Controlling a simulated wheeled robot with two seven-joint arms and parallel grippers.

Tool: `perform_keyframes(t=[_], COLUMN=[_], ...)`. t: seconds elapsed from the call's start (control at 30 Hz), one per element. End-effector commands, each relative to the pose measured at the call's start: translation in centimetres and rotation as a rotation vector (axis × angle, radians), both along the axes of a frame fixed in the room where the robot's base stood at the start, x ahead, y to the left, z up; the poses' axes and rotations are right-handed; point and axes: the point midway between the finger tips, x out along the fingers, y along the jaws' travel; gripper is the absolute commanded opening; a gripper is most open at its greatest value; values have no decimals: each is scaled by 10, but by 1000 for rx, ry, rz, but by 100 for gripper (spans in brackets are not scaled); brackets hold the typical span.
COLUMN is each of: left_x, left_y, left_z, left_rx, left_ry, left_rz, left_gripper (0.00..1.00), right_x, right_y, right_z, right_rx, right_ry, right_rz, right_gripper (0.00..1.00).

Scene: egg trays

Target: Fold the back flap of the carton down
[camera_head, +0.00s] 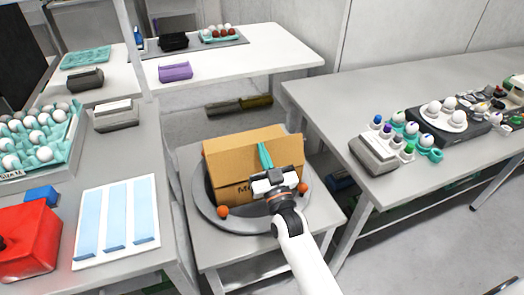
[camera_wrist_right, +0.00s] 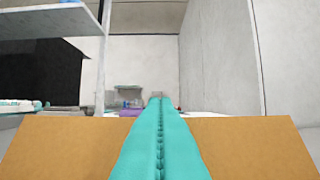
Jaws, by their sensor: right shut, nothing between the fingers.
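The brown cardboard carton (camera_head: 228,191) stands on a round grey turntable (camera_head: 208,212) in the middle of the head view. A broad cardboard panel (camera_head: 228,152) at its back rises above the printed front; I cannot tell its exact tilt. My right gripper (camera_head: 262,146) is over the carton, its teal fingers shut and empty, pointing toward the back panel. In the right wrist view the shut fingers (camera_wrist_right: 157,100) cross in front of a cardboard panel (camera_wrist_right: 55,150) and reach past its top edge. Contact is unclear. The gripper hides part of the carton's front. My left gripper is out of view.
Orange knobs (camera_head: 223,212) sit on the turntable rim. A left table holds a red box (camera_head: 30,240), a blue-striped white panel (camera_head: 116,222) and an egg tray (camera_head: 72,135). A right table (camera_head: 450,180) holds trays and eggs. A white table (camera_head: 270,50) stands behind.

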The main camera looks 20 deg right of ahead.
Motion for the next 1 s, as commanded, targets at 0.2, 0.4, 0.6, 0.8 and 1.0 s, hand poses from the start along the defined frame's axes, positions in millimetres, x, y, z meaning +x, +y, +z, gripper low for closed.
perform_keyframes(t=[0.2,0.4,0.6,0.8,1.0], left_x=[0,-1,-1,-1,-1], left_y=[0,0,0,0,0], left_z=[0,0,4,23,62], left_rx=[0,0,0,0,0], left_ry=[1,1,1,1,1], left_rz=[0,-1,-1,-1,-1], left_gripper=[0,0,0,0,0], right_x=[9,9,9,14,25], right_y=[0,0,0,0,-2], right_z=[-4,-4,-3,2,5], right_rx=[0,0,0,-1,-5], right_ry=[0,0,7,63,194], right_rz=[0,0,0,0,0], right_gripper=[0,0,0,0,0])
